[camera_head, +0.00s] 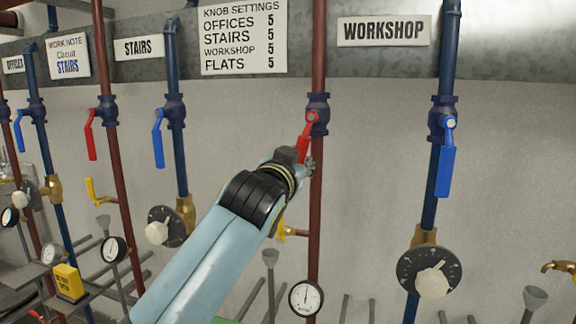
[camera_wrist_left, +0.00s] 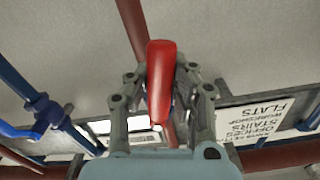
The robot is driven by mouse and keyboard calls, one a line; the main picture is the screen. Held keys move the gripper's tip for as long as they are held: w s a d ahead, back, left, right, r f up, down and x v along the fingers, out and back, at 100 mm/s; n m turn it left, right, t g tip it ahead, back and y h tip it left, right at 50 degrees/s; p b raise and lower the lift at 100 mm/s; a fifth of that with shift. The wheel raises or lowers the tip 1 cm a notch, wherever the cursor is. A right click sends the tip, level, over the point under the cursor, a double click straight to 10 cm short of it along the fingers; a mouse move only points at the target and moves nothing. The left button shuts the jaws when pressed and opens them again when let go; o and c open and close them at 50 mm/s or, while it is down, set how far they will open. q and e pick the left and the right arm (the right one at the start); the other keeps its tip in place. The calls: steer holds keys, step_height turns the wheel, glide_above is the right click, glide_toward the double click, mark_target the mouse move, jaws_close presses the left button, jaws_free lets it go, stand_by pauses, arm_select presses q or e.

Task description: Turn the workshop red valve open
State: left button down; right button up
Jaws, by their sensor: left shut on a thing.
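The red valve lever (camera_head: 305,137) hangs down and slightly left from its dark blue valve body (camera_head: 318,104) on a vertical red pipe, left of the WORKSHOP sign (camera_head: 384,31). My left gripper (camera_head: 304,160) is at the lever's lower end, and its arm hides part of the pipe. In the left wrist view the red lever (camera_wrist_left: 160,70) stands between the two fingers of my left gripper (camera_wrist_left: 161,80), which is shut on it. The lever hides most of the valve body there. My right gripper is not in view.
A blue lever (camera_head: 445,170) hangs on the blue pipe to the right, above a black dial (camera_head: 430,272). More valves, including a red lever (camera_head: 90,135) and a blue lever (camera_head: 158,138), are to the left. A pressure gauge (camera_head: 306,298) is below.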

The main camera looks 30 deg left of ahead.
mark_target(314, 110)
arm_select(q)
steer(key=shift+w+d+f+n+b, duration=0.2)
steer(key=shift+d+n+b, duration=0.15)
steer(key=shift+d+n, duration=0.35)
steer(key=shift+w+d+f+n+b, duration=0.15)
steer(key=shift+d+n+b, duration=0.25)
steer(key=shift+n, duration=0.4)
steer(key=shift+s, duration=0.1)
steer(key=c, duration=1.1)
jaws_free()
steer(key=shift+d+r, duration=0.1)
steer(key=shift+r, duration=0.1)
steer(key=shift+r, duration=0.25)
step_height(314, 110, up, 9)
steer(key=shift+r, duration=0.2)
